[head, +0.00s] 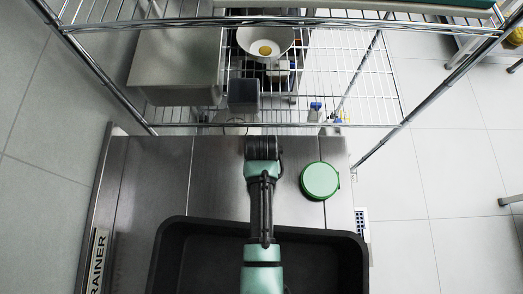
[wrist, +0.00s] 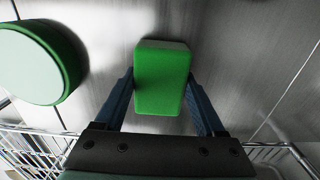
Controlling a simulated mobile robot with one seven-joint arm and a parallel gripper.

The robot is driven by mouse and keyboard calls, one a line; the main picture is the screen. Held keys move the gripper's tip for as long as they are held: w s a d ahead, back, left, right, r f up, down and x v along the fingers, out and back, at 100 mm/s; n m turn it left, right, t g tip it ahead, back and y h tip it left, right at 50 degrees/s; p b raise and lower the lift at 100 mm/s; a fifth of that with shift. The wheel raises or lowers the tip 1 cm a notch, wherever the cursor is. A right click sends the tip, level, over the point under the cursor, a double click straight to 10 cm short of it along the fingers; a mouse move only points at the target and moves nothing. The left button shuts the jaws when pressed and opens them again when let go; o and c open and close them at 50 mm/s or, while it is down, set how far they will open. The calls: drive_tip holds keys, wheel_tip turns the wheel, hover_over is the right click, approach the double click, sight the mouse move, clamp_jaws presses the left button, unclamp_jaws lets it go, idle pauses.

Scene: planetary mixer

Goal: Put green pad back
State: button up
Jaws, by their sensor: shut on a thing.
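The green pad (wrist: 161,80) is a small green block in the wrist view. It sits between the two blue fingers of my gripper (wrist: 160,86), which are shut on its left and right sides. The steel surface shows behind it; I cannot tell whether the pad touches that surface. In the head view my arm reaches over the steel counter (head: 216,180), and its own links hide the fingers and the pad.
A round green-lidded object (head: 320,180) stands right of my arm; it also shows at left in the wrist view (wrist: 35,62). A black tray (head: 170,240) lies at the near side. A wire rack (head: 345,72) holds a white bowl (head: 248,36) beyond the counter. The counter's left part is clear.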

drive_tip(key=shift+f, duration=0.2)
drive_tip(key=o, duration=1.3)
drive_tip(key=shift+r, duration=0.15)
wheel_tip(320, 180, up, 12)
drive_tip(key=shift+r, duration=0.1)
